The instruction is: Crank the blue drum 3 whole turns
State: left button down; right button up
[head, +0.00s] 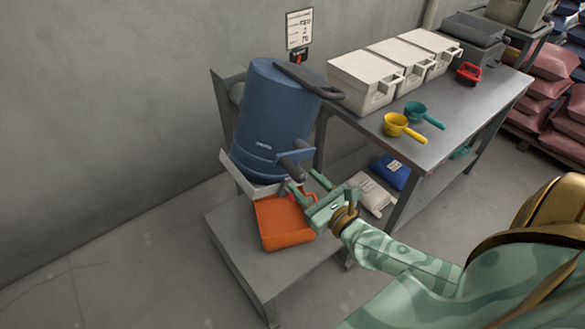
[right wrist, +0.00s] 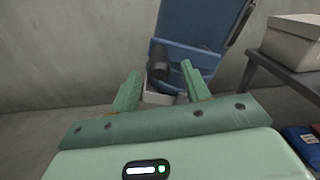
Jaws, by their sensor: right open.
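The blue drum (head: 270,110) stands tilted on a grey stand at the left in the head view. A dark crank arm lies at its top, and a blue bracket with a dark, rounded handle (head: 293,170) sticks out at its lower front. My right gripper (head: 304,182) is open and empty, just in front of that handle. In the right wrist view the dark handle (right wrist: 158,62) shows between and beyond the two green fingers, with the drum (right wrist: 200,25) behind it. I cannot tell whether a finger touches it. My left gripper is not in view.
An orange tray (head: 283,222) sits on the low grey platform (head: 240,250) below the drum. A metal table (head: 455,115) to the right holds white bins (head: 365,82), a yellow scoop (head: 398,125) and a teal scoop (head: 418,112). Bags lie on its lower shelf.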

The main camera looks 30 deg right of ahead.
aim_at(293, 170)
jog(key=w, duration=0.6)
jog(key=shift+a, duration=0.2)
jog(key=shift+s, duration=0.1)
grip_shut()
jog(key=shift+r, duration=0.1)
